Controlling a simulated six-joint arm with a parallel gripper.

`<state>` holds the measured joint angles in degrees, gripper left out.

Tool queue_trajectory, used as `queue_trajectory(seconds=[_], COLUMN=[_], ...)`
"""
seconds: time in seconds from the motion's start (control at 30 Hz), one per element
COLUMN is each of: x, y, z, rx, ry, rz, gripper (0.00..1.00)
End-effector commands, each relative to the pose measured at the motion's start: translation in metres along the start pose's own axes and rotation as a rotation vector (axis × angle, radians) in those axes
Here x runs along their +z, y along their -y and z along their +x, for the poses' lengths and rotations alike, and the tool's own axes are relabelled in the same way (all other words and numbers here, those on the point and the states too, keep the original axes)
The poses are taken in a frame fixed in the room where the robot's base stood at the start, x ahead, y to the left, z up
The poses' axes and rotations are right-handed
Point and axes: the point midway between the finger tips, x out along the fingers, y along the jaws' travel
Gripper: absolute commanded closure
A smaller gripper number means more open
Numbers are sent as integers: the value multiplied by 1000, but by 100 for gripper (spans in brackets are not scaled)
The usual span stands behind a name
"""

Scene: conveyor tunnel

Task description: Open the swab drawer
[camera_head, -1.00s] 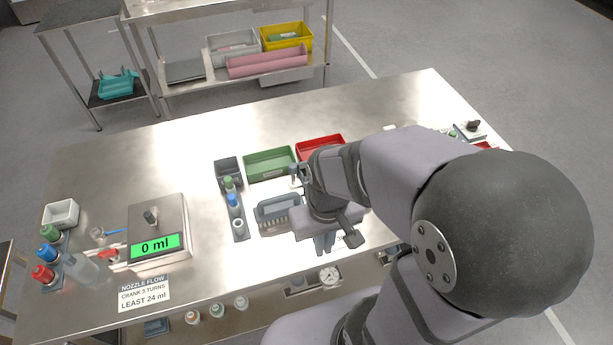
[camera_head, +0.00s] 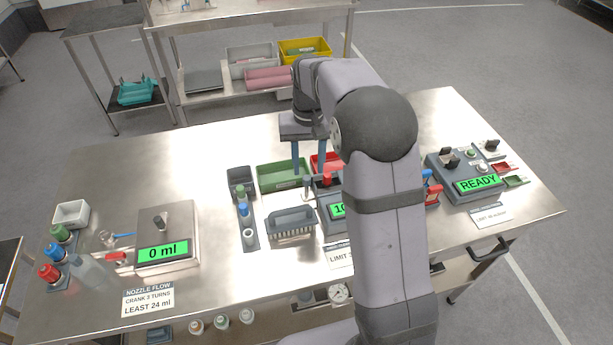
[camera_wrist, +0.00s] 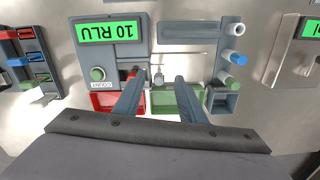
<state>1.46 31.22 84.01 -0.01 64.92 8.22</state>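My gripper (camera_head: 309,168) is above the back middle of the steel bench, pointing down over the green tray and red tray. Its two blue-grey fingers are apart with nothing between them, as the wrist view (camera_wrist: 157,80) also shows. A dark bar handle (camera_head: 490,250) sticks out below the bench's front right edge, beside what looks like a drawer front (camera_head: 457,272). No swab label is readable there, so I cannot tell for sure that it is the swab drawer. My gripper is far from this handle. My arm hides part of the bench front.
A green tray (camera_head: 270,176), a red tray (camera_wrist: 104,101), a grey rack (camera_head: 291,224) and a 10 RLU meter (camera_wrist: 110,50) stand mid-bench. A READY device (camera_head: 462,170) is at the right. A 0 ml device (camera_head: 178,232) and bottles are at the left.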

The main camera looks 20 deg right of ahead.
Motion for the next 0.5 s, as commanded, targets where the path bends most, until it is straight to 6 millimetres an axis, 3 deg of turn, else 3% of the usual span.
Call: queue_trajectory(seconds=[0.2,0.5], x=[-26,-30], y=[2,2], z=[4,6], rx=[0,0], ry=[-1,-1], rz=[24,28], gripper=[63,63])
